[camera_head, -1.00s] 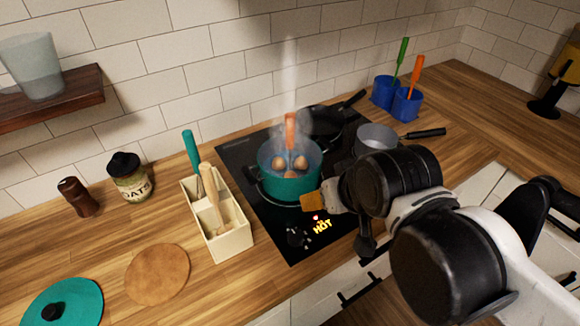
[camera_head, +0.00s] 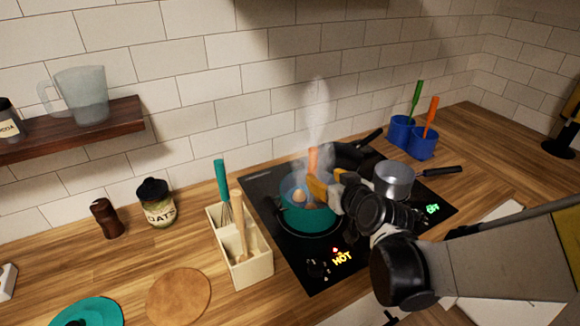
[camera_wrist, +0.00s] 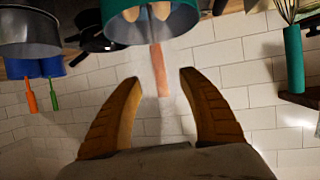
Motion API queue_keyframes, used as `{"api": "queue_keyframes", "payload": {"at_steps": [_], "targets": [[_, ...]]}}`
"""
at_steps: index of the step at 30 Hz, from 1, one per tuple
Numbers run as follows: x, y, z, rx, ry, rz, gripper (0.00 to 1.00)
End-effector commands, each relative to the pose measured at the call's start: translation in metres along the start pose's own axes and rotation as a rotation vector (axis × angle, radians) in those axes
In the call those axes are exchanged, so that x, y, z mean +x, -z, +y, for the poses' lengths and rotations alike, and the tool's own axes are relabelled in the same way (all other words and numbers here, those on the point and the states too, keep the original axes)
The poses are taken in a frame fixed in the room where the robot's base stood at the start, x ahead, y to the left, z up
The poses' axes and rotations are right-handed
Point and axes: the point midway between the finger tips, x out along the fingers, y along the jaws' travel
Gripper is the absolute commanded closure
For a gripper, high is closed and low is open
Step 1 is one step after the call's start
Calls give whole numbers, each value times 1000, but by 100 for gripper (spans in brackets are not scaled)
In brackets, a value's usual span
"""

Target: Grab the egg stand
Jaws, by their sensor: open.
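The egg stand is in the teal pot (camera_head: 307,221) on the hob; its orange handle (camera_head: 313,160) rises upright above the rim. Pale brown eggs (camera_head: 299,195) show inside the pot amid steam. My gripper (camera_head: 317,189) is at the pot's right rim in the head view, close to the handle. In the wrist view, which appears upside down, my gripper (camera_wrist: 157,84) is open, with its two orange-brown fingers apart. The orange handle (camera_wrist: 160,68) shows between and beyond the fingertips, with nothing held. The lower part of the stand is hidden by the pot.
The black hob (camera_head: 300,265) reads "HOT". A grey saucepan (camera_head: 394,181) and a dark frying pan (camera_head: 350,155) stand right and behind. A cream utensil holder (camera_head: 250,262) stands left. Blue cups (camera_head: 421,143) are at the back right. The tiled wall is behind.

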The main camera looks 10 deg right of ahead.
Motion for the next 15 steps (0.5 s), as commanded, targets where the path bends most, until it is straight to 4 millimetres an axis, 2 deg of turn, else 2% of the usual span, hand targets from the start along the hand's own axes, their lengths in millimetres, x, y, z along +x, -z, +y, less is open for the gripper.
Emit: {"api": "queue_keyframes", "payload": {"at_steps": [6,11,15], "targets": [[38,-3,0,-2,0,0,52],[51,-2,0,0,1,0,52],[69,-7,1,-1,1,0,52]]}}
